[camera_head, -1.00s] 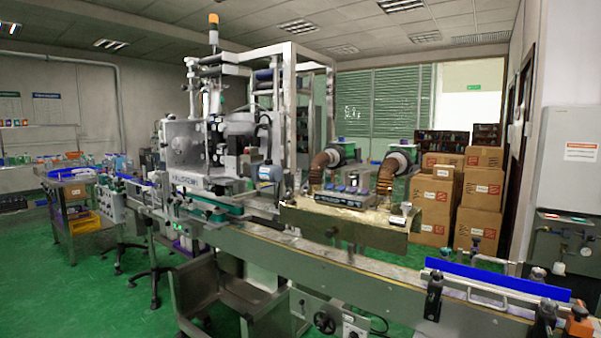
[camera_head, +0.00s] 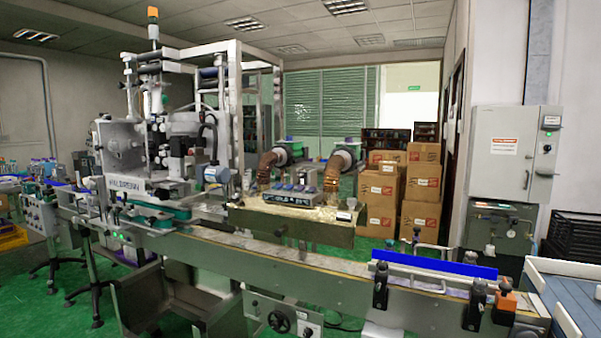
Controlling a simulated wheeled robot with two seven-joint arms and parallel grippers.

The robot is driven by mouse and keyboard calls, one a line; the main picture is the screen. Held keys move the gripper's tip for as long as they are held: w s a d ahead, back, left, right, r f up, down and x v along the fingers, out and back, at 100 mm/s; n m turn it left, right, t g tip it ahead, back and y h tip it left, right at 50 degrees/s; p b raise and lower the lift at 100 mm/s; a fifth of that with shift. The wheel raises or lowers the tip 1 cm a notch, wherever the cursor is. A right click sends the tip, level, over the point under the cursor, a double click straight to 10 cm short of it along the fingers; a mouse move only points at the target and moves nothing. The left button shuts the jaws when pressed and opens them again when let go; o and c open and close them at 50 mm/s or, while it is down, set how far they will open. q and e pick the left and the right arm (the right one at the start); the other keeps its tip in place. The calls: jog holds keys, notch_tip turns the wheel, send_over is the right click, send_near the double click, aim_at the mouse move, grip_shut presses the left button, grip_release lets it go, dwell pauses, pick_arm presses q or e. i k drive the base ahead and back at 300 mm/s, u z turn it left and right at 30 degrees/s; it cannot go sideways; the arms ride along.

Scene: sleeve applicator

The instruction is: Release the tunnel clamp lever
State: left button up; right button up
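The heat tunnel (camera_head: 330,230), a tan metal box, straddles the conveyor (camera_head: 300,282) right of the sleeve machine (camera_head: 165,165). Two brown ribbed hoses (camera_head: 333,172) rise from its top to blowers behind. A small panel with blue parts (camera_head: 290,192) lies on top of it. A small dark knob or lever (camera_head: 281,230) shows low on its front face, and a small light-coloured fitting (camera_head: 349,206) stands at its right top end. I cannot tell which of these is the clamp lever. Neither of my grippers is in view.
A blue guide rail (camera_head: 435,264) on black clamps (camera_head: 380,285) runs along the conveyor at right. A handwheel (camera_head: 280,321) sits below the belt. Cardboard boxes (camera_head: 420,190) stand behind. Green floor is open at lower left, and a blue-topped table (camera_head: 575,300) is at lower right.

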aim_at(254, 303)
jog(key=u, duration=0.1)
jog(key=i, duration=1.2)
jog(key=z, duration=0.25)
